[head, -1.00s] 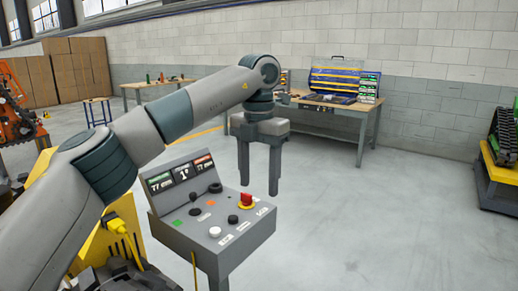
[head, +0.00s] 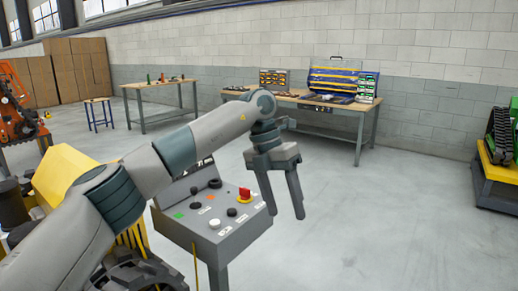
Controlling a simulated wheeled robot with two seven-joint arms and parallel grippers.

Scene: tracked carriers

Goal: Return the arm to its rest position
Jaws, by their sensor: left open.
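My left arm reaches in from the left. My left gripper (head: 284,207) is open and empty, with both fingers pointing down. It hangs in the air at the right side of the grey control console (head: 222,238), seen in front of or beside its right edge. My arm hides most of the console's upright display panel. My right gripper does not show.
A workbench (head: 362,111) with a blue tool case (head: 334,80) stands at the back wall. Another bench (head: 160,84) and a blue-legged stool (head: 98,114) stand at the back left. A tracked machine on a yellow stand (head: 497,172) is at the right. Floor at centre right is clear.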

